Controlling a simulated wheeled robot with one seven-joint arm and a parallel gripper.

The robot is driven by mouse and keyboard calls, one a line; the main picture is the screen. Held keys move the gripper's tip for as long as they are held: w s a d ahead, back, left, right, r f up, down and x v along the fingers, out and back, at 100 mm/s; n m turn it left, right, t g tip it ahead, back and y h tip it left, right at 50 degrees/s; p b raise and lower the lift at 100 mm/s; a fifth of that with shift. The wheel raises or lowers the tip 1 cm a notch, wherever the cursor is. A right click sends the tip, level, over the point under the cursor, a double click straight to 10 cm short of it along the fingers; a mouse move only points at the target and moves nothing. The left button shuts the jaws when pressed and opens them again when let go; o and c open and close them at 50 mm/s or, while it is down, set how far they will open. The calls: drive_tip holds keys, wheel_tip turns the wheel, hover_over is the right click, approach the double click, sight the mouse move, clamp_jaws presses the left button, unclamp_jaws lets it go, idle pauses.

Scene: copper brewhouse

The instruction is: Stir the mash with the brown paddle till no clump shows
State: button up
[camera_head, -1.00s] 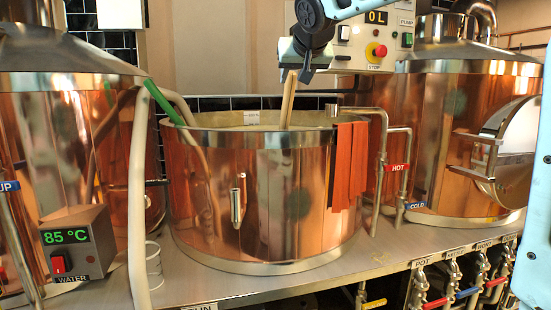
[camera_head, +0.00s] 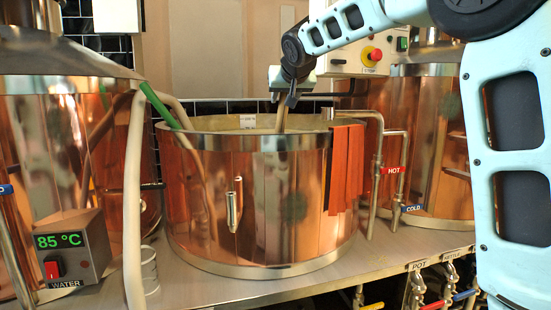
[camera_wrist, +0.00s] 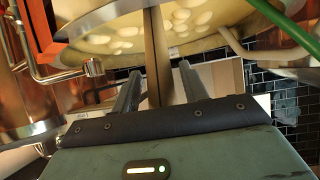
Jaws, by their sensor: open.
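The mash tun (camera_head: 250,143) is a wide copper vessel with a steel rim, at the middle of the head view. The wrist view shows its cream-coloured mash (camera_wrist: 232,17) with several pale round clumps (camera_wrist: 183,15) at the surface. A brown paddle (camera_wrist: 157,60) stands in the tun, and its shaft also shows in the head view (camera_head: 281,121). Its lower end is hidden. My gripper (camera_head: 283,98) is above the tun's rim, over the shaft. In the wrist view my gripper (camera_wrist: 158,78) is open, with the shaft between its fingers and gaps beside it.
A green stick (camera_head: 163,108) leans over the tun's left rim, beside a pale hose (camera_head: 135,200). A red-orange cloth (camera_head: 346,165) hangs over the right rim. Hot and cold pipes (camera_head: 380,150) stand close at right. A control box (camera_head: 350,45) is behind my arm.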

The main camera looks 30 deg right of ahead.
drive_tip(key=shift+f, duration=0.1)
clamp_jaws()
drive_tip(key=shift+r, duration=0.3)
drive_tip(key=shift+r+p, duration=0.65)
drive_tip(key=shift+r, duration=0.45)
